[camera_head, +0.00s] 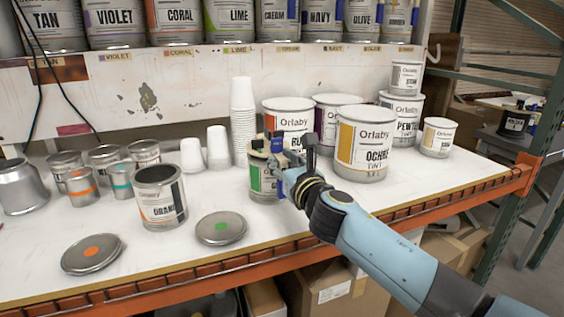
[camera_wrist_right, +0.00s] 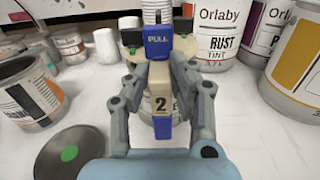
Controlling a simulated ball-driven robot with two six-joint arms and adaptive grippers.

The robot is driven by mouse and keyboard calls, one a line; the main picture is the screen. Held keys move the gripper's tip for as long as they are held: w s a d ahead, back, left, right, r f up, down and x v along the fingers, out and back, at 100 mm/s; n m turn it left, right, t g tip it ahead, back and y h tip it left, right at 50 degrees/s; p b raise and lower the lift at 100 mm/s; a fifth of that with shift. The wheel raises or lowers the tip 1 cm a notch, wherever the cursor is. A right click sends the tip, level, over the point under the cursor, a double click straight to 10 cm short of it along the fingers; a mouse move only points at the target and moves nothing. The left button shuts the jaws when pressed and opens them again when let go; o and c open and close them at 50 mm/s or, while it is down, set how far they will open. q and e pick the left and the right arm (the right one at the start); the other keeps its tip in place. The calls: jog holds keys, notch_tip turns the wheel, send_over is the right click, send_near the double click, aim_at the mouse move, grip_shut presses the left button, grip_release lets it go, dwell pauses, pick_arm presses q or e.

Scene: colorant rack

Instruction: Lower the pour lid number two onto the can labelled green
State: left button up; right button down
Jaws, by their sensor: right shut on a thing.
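The can with a green label (camera_head: 255,180) stands on the bench in the head view, partly hidden behind my right gripper. My right gripper (camera_head: 283,152) is at the can's top. In the wrist view the right gripper (camera_wrist_right: 160,85) is shut on the pour lid, a beige piece marked "2" (camera_wrist_right: 161,104) with a blue "PULL" tab (camera_wrist_right: 157,42). The lid is over the can's mouth; I cannot tell whether it touches the rim. The wrist view mostly hides the can behind the lid and fingers. My left gripper is not in view.
A cup stack (camera_head: 243,120) and the rust can (camera_head: 289,112) stand behind; the ochre can (camera_head: 362,150) is close right.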

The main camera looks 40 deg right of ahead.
jog(key=shift+f+b, duration=0.55)
jog(key=shift+f, duration=0.05)
jog(key=c, duration=1.1)
grip_release()
jog(key=shift+o, duration=0.2)
jog(key=v, duration=1.2)
